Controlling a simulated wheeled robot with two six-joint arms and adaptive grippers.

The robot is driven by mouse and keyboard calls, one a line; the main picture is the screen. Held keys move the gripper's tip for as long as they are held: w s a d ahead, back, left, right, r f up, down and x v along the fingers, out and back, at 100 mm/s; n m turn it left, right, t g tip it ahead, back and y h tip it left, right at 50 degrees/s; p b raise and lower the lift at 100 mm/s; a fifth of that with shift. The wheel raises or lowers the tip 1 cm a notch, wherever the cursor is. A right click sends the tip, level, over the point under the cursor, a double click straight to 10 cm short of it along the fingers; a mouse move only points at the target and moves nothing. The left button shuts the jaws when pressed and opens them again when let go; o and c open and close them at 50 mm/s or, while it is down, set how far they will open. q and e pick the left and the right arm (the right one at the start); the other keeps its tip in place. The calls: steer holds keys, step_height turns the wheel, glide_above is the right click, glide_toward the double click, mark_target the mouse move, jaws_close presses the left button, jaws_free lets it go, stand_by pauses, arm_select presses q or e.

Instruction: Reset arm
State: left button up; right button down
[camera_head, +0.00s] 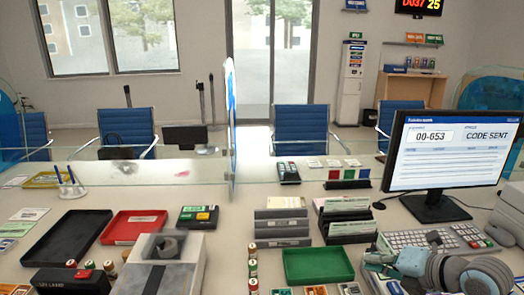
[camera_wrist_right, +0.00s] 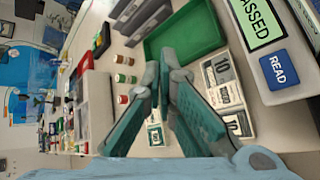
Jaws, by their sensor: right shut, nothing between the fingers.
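My right gripper (camera_head: 380,260) is at the lower right of the head view, in front of the keyboard (camera_head: 418,240) and left of the grey arm links. In the right wrist view its two teal fingers (camera_wrist_right: 162,72) come together at their tips, with nothing between them. They are shut and appear above the counter near the green tray (camera_wrist_right: 190,30), which also shows in the head view (camera_head: 288,265). I cannot tell the exact height of the fingers. My left gripper and arm do not show in either view.
A monitor (camera_head: 446,153) stands at right. Card holders (camera_head: 345,220), a black tray (camera_head: 62,250), a red tray (camera_head: 133,227) and a grey box (camera_head: 165,270) crowd the counter. Several small cylinders stand beside the green tray. A reader device (camera_wrist_right: 275,50) shows in the wrist view.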

steer(key=s+a+r+m+t+y, duration=0.4)
steer(key=a+r+t+y, duration=0.3)
steer(key=a+r, duration=0.3)
steer(key=d+m+t+h, duration=0.5)
steer(key=d+m+h, duration=0.2)
steer(key=m+h, duration=0.45)
steer(key=s+d+f+m+g+h, duration=0.3)
steer(key=d+f+m+g, duration=0.1)
steer(key=f+m, duration=0.25)
steer(key=s+d+f+m+g+h, duration=0.25)
steer(key=f+m+h, duration=0.2)
steer(key=f, duration=0.25)
steer(key=s+a+f+m+g+y, duration=0.1)
steer(key=s+a+f+g+y, duration=0.25)
steer(key=s+f+g, duration=0.4)
steer(key=s+a+f+m+g+y, duration=0.15)
steer(key=s+a+f+g, duration=0.3)
steer(key=s+f, duration=0.6)
steer(key=s+d+f+g+y+p, duration=0.1)
steer(key=s+f, duration=0.1)
steer(key=f, duration=0.8)
steer(key=s+f+g+p, duration=0.1)
steer(key=s+f, duration=0.1)
steer(key=f, duration=0.9)
steer(key=s+f+p, duration=0.1)
steer(key=s+f, duration=0.7)
steer(key=s, duration=0.4)
steer(key=shift+s+d+f+p, duration=0.15)
steer(key=shift+d+f+p, duration=0.15)
steer(key=shift+d+f, duration=0.05)
